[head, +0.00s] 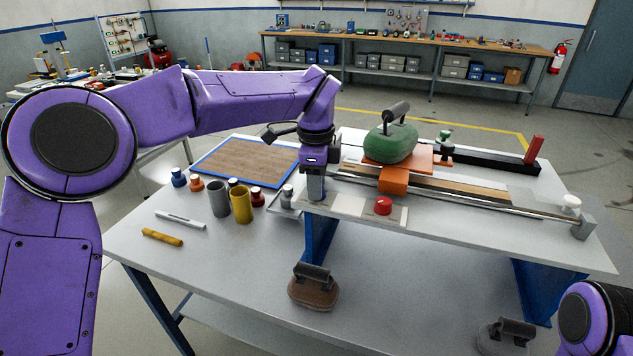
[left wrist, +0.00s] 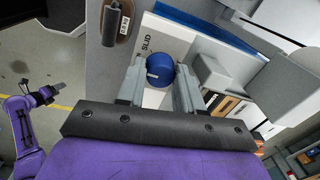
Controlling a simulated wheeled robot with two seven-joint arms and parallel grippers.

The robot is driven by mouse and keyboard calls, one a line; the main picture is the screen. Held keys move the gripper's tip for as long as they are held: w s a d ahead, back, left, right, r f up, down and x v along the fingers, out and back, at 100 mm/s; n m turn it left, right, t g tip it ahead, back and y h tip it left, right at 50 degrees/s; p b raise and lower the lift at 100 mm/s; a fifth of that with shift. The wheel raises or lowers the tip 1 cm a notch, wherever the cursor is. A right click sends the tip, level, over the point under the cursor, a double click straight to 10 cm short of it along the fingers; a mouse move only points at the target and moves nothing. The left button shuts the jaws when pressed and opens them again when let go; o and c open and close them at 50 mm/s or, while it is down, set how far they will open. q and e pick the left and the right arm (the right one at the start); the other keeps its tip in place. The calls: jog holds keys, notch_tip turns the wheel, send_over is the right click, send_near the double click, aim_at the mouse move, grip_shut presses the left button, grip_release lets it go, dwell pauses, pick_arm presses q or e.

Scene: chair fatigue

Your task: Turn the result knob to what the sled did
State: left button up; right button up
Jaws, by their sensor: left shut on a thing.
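My left gripper (head: 316,198) reaches down at the front left of the raised bench. In the left wrist view its fingers (left wrist: 160,78) are shut on a round blue knob (left wrist: 160,68) with a small pale mark. The knob sits on a white plate (left wrist: 178,40) where the word "SLID" is printed. In the head view the gripper hides this knob. The orange sled (head: 413,155) carries a green weight (head: 391,143) with a dark handle, beside the rail. In the left wrist view my right gripper (left wrist: 46,95) is small and dark, its jaws unclear.
A red knob (head: 382,205) sits on a pale plate to the right of my left gripper. A brown weight (head: 314,287) with a handle lies nearer me. Grey and yellow cups (head: 241,204) and small bottles stand left.

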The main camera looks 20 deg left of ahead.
pick_arm(q)
jog(key=shift+m, duration=2.1)
jog(key=shift+m+h+p, duration=0.3)
jog(key=shift+m+p, duration=0.25)
jog(key=shift+m, duration=1.65)
jog(key=o, duration=1)
jog(key=shift+o, duration=0.2)
